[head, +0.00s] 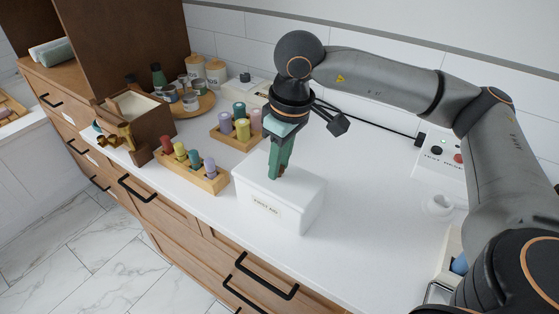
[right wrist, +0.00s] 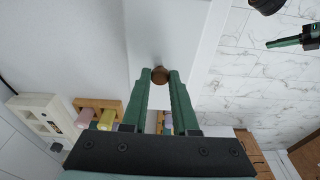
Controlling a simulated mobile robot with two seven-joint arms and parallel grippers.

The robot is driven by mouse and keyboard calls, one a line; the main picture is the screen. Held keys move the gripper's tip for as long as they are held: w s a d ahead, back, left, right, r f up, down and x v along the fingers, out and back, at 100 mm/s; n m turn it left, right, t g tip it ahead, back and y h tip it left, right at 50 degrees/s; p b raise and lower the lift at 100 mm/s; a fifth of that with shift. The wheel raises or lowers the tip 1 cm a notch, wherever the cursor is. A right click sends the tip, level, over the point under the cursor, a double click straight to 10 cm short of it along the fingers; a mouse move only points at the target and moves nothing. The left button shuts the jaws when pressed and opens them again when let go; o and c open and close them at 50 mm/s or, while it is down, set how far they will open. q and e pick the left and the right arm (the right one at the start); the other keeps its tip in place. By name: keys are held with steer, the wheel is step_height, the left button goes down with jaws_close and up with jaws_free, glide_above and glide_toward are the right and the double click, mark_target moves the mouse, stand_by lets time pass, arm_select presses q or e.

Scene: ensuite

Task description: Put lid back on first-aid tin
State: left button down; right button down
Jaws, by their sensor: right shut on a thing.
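The white first-aid tin (head: 268,208) stands on the counter with a small label on its front. My right gripper (head: 277,174) points down over the middle of its top. In the right wrist view its green fingers are shut on the round brown knob (right wrist: 159,75) of the white lid (right wrist: 165,35). The lid appears level on top of the tin, but I cannot tell whether it is fully seated. My left gripper (right wrist: 290,42) shows partly at the upper right of the right wrist view, over the floor, away from the tin; its jaw opening is unclear. It is outside the head view.
A wooden rack (head: 192,168) with several coloured rolls stands left of the tin, with a second rack (head: 236,133) behind. A wooden box (head: 139,112) and round tray (head: 196,104) are farther left. A white device (head: 437,155) stands at right.

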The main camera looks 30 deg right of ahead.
steer(key=shift+f+b, duration=0.2)
steer(key=shift+b, duration=0.1)
stand_by(0.4)
steer(key=c, duration=0.6)
jaws_free()
steer(key=shift+o, duration=0.4)
steer(key=o, duration=0.4)
steer(key=shift+r, duration=0.2)
steer(key=shift+r+p, duration=2.3)
steer(key=shift+r, duration=1.1)
